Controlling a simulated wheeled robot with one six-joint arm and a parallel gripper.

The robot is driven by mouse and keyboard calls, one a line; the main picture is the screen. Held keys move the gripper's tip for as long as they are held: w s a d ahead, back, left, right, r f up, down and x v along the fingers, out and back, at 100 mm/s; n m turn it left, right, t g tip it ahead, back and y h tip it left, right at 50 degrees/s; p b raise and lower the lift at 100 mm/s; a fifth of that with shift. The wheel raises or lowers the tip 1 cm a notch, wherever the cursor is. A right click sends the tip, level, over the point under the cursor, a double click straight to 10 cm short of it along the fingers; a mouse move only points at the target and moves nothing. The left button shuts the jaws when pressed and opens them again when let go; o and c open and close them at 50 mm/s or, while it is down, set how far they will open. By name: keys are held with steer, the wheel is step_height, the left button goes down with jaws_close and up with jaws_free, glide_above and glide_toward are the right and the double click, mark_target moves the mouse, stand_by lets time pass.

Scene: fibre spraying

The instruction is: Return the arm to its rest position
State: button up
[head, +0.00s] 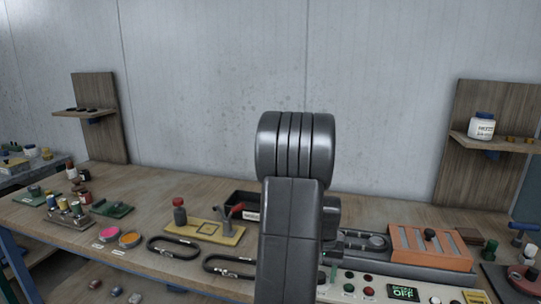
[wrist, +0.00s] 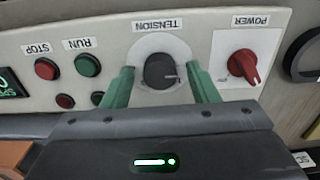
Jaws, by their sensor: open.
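My arm stands upright in the middle of the head view and hides part of the bench behind it; the gripper itself is hidden there. In the wrist view, my gripper (wrist: 164,88) shows two green fingers spread apart, one on each side of the black TENSION knob (wrist: 160,71). I cannot tell whether the fingers touch the knob. The control panel (wrist: 197,47) also carries a red POWER knob (wrist: 243,65), a green RUN button (wrist: 87,65) and a red STOP button (wrist: 47,69).
A shelf (head: 495,142) with a white jar (head: 481,126) stands at the right. The grey wall behind is bare.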

step_height(320, 180, up, 13)
step_height(320, 180, down, 14)
steer(key=shift+r, duration=0.15)
steer(key=shift+r+m, duration=0.25)
steer(key=shift+m, duration=0.95)
steer(key=m+p, duration=0.1)
steer(key=m, duration=0.5)
steer(key=shift+p, duration=0.4)
steer(key=shift+r+m, duration=0.35)
steer(key=shift+m, duration=0.05)
step_height(320, 180, up, 13)
steer(key=shift+b, duration=0.4)
